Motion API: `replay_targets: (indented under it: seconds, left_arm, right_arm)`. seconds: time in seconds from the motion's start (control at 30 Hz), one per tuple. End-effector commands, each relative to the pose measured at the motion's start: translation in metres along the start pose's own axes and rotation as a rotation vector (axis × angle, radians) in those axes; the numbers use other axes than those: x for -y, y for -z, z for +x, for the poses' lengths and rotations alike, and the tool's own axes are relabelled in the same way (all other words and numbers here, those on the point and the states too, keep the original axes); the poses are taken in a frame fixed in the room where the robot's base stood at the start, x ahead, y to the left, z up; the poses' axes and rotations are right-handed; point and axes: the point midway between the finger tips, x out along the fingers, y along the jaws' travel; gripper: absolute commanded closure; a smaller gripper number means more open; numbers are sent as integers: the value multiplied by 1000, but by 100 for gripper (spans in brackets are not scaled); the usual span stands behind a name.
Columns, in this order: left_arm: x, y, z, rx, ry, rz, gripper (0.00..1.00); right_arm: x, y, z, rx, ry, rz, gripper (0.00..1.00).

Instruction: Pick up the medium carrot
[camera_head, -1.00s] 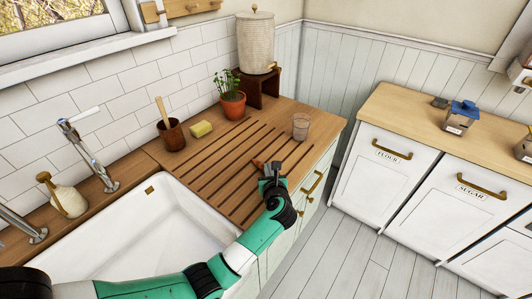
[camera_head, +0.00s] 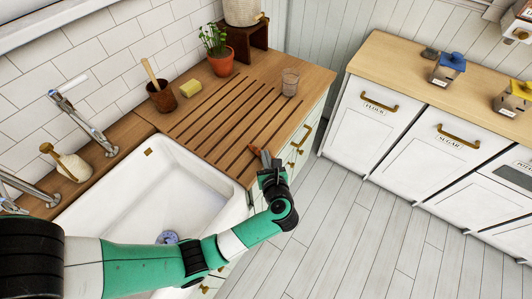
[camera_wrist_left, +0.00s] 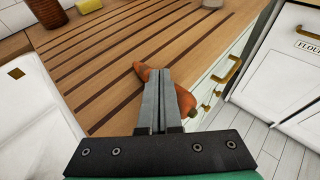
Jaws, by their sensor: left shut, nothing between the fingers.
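An orange-brown carrot (camera_head: 254,150) lies at the front edge of the grooved wooden drainboard (camera_head: 215,118), mostly hidden by my left gripper in the head view. In the left wrist view the carrot (camera_wrist_left: 185,100) shows on both sides of the fingers, lying crosswise behind them, one end toward the counter edge. My left gripper (camera_head: 267,162) is over that edge. In the left wrist view its fingers (camera_wrist_left: 159,80) are together with nothing between them. I cannot tell whether they touch the carrot. My right gripper is not in view.
A glass (camera_head: 290,82) stands near the drainboard's right end. A potted plant (camera_head: 219,60), yellow sponge (camera_head: 191,88) and brown cup (camera_head: 161,97) stand along the back. The white sink (camera_head: 150,190) is at left. Drawer handles (camera_head: 302,135) jut out below the counter edge.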

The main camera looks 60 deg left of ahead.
Motion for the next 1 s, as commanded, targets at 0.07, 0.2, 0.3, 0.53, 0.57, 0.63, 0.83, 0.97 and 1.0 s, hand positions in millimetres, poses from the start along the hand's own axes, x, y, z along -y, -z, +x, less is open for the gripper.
replay_targets:
  seconds: [0.07,0.2,0.3,0.53,0.57,0.63,0.83,0.97,1.0]
  left_arm:
    - [0,-9,-4,-2,0,2,100]
    - [0,-10,-4,0,0,1,100]
    - [0,-16,-9,-6,0,7,100]
    - [1,6,-59,-3,7,8,100]
    - [2,9,-66,-4,7,8,100]
    - [2,15,-82,-2,7,6,100]
    - [1,26,-113,-2,4,4,100]
    - [0,28,-119,-2,1,3,100]
    - [0,28,-119,-2,1,3,96]
  right_arm:
    - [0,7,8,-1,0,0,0]
    - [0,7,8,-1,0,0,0]
    - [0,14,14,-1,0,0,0]
    - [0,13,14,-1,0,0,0]
    - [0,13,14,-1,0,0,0]
    - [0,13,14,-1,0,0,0]
    - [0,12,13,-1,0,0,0]
    - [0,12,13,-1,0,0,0]
    - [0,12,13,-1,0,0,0]
